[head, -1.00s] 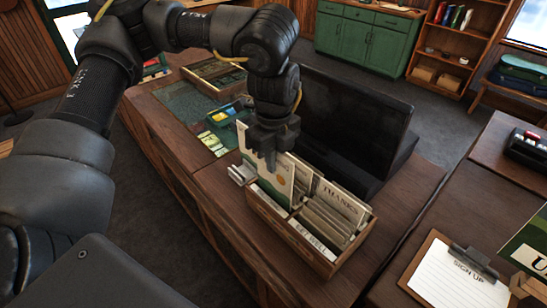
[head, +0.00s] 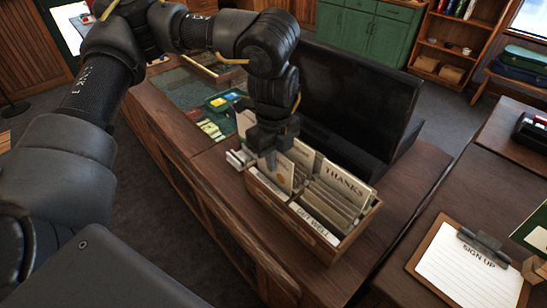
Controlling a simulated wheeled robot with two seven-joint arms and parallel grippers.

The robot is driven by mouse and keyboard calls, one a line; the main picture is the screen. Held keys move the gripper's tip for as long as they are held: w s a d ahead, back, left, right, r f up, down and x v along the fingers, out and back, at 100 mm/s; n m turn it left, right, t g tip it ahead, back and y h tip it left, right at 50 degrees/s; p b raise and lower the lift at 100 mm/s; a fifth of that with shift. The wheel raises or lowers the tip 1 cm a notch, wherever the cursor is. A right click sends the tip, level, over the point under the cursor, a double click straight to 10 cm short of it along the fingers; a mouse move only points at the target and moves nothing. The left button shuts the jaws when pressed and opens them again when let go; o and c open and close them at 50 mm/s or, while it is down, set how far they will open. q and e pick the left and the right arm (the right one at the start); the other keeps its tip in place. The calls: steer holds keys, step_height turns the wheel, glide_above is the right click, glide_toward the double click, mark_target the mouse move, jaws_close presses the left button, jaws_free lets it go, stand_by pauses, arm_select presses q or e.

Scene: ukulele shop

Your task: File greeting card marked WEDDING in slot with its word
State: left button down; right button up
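A wooden card box (head: 322,243) with divided slots stands on the counter. A divider or card reading THANKS (head: 345,182) rises at its back right, and a GET WELL label (head: 312,218) shows at its front. My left gripper (head: 271,162) points down over the box's left rear part. It appears shut on a pale greeting card (head: 282,176), which stands upright with its lower part down in the box. The gripper hides part of this card, and I cannot read its word. My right gripper is not in view.
A black screen or case (head: 350,95) stands right behind the box. Small white holders (head: 240,158) sit at the box's left. A SIGN UP clipboard (head: 468,270) lies at the right.

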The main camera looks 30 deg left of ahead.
arm_select(q)
steer(key=c, duration=1.6)
jaws_free()
steer(key=shift+o, duration=0.2)
steer(key=shift+r, duration=0.1)
step_height(320, 180, up, 11)
steer(key=shift+f+b, duration=0.15)
steer(key=shift+b, duration=0.55)
